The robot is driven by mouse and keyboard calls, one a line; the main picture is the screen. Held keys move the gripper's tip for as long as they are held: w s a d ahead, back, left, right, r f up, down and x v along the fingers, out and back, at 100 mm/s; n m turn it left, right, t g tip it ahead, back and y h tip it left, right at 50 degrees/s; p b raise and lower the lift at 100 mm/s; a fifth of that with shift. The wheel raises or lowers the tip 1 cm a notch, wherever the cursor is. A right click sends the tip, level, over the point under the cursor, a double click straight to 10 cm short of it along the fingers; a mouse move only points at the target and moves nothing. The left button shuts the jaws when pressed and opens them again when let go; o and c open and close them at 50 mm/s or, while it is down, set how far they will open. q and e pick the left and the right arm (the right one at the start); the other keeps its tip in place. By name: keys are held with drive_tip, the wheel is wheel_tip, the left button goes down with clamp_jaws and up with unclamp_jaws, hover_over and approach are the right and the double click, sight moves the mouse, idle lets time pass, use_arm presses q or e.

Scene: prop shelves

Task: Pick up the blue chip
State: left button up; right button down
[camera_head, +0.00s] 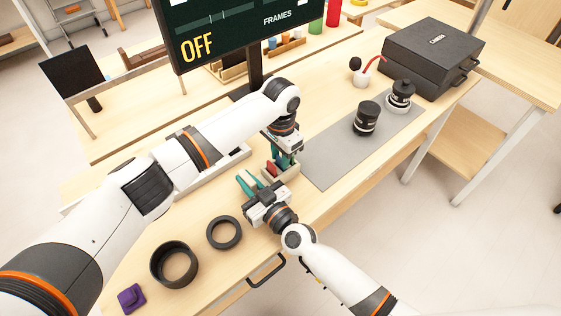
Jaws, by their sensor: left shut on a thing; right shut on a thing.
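I cannot make out a blue chip in this view. My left gripper (284,160) points down at a small beige box (287,178) near the front edge of the table. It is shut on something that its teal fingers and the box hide. A small red piece (271,168) shows at the box, beside the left gripper's fingers. My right gripper (249,183) is just left of the box, its teal fingers pointing up and to the left. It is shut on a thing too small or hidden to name.
Two black rings (224,217) (153,263) and a purple block (130,298) lie at the near left. A grey mat (325,163) to the right holds black camera lenses (366,118) (400,96). A black case (432,57) and a dark screen (235,30) stand behind.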

use_arm(q)
drive_tip(key=shift+r, duration=0.1)
wheel_tip(320, 180, up, 10)
idle(0.4)
use_arm(e)
drive_tip(key=c, duration=1.3)
unclamp_jaws()
drive_tip(key=shift+s, duration=0.1)
